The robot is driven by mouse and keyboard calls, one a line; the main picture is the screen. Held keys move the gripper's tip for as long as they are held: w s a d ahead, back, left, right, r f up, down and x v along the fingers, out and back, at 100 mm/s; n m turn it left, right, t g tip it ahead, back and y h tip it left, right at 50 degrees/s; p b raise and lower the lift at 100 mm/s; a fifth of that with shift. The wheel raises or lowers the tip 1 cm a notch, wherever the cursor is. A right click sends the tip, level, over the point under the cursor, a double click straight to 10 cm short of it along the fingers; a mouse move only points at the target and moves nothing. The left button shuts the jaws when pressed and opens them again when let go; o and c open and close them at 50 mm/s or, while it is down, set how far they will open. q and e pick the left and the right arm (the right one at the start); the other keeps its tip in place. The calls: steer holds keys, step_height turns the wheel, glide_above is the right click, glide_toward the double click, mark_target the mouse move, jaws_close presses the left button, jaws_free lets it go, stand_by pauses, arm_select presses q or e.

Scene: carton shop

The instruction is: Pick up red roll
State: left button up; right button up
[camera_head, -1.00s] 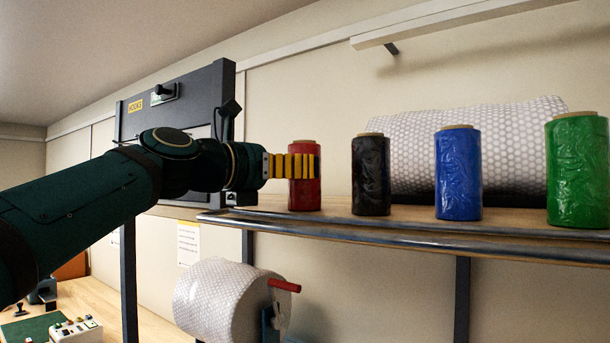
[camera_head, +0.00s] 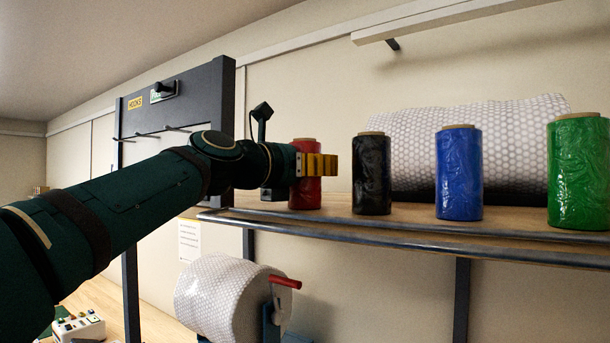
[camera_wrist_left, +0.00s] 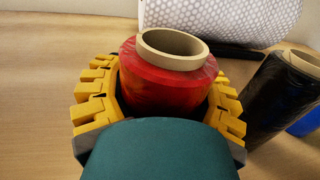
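The red roll (camera_head: 305,194) stands upright on the wooden shelf, at the left end of the row. My left gripper (camera_head: 327,165) is at its upper half and hides part of it in the head view. In the left wrist view, the red roll (camera_wrist_left: 165,88) with its cardboard core sits between the yellow fingers of my left gripper (camera_wrist_left: 163,75). One finger is on each side, spread, with narrow dark gaps to the roll. The near lower side of the roll is hidden by the green palm. My right gripper is not in view.
A black roll (camera_head: 371,178) stands close to the right of the red one. Blue (camera_head: 459,175) and green (camera_head: 578,175) rolls stand farther right. Bubble wrap (camera_head: 500,125) lies behind them. A metal rail (camera_head: 420,246) edges the shelf (camera_head: 520,227). A dark hook board (camera_head: 215,90) is at the left.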

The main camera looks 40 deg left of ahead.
arm_select(q)
steer(key=shift+c, duration=1.4)
steer(key=shift+r, duration=0.15)
